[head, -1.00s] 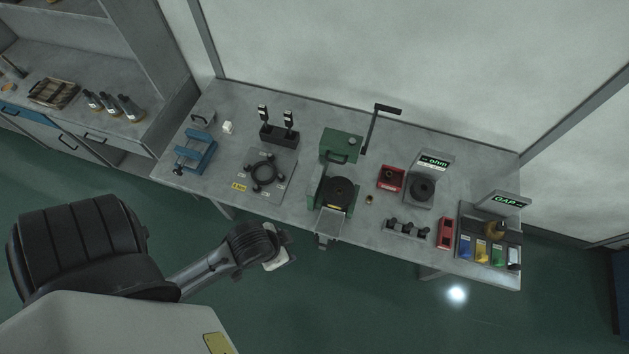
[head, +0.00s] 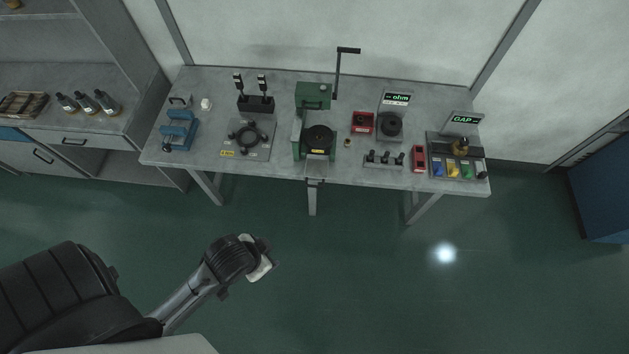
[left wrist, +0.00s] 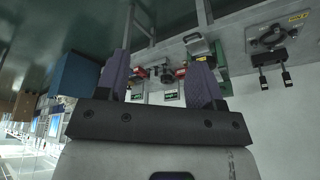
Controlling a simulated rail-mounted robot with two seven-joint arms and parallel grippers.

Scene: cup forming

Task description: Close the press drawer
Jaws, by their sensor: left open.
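The green press (head: 313,96) stands at the middle of the bench, with a round black die (head: 318,138) in front of its body. Its drawer (head: 318,168) is pulled out toward me; its grey front part and handle (head: 315,182) stick out past the bench's front edge. My left gripper (head: 262,262) is over the floor in front of the bench, well apart from the drawer. In the left wrist view its two fingers (left wrist: 162,78) are spread with nothing between them. My right gripper is not in view.
The bench (head: 212,174) also holds a blue clamp (head: 178,131), a round fixture (head: 247,138), red bins (head: 362,122), an ohm meter (head: 395,98) and a GAP gauge (head: 463,120). A shelf unit with bottles (head: 85,102) stands left. The floor before the bench is clear.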

